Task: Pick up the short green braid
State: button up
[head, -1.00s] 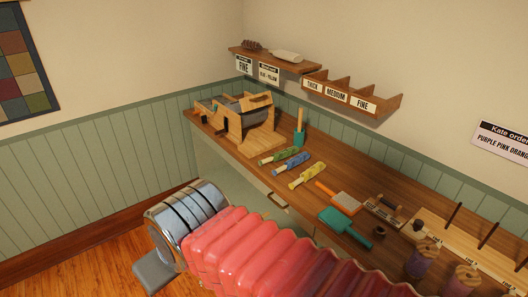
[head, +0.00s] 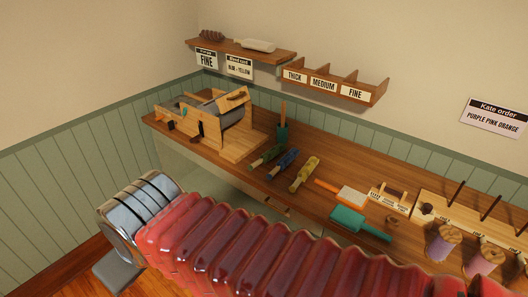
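The short green braid (head: 267,156) lies on the wooden bench (head: 318,160), leftmost in a row of three rolled braids. The blue braid (head: 283,163) lies just to its right, and the yellow braid (head: 305,174) is beyond that. My gripper (head: 116,272) shows only partly, as a grey piece below the chrome end of my red ribbed arm, at the lower left. It is off the bench, in front of its left end, and well apart from the green braid. Its fingertips cannot be made out, so I cannot tell whether it is open or shut.
A wooden drum machine (head: 215,122) stands left of the braids. A teal-bladed tool (head: 282,133) stands upright behind them. An orange-handled brush (head: 348,195), a teal paddle (head: 355,222) and spools (head: 442,240) lie to the right. Wall shelves (head: 335,84) hang above.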

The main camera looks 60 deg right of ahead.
aim_at(265, 157)
jog(key=z, duration=0.35)
jog(key=i, duration=0.7)
jog(key=z, duration=0.7)
jog(key=i, duration=0.55)
jog(key=z, duration=0.4)
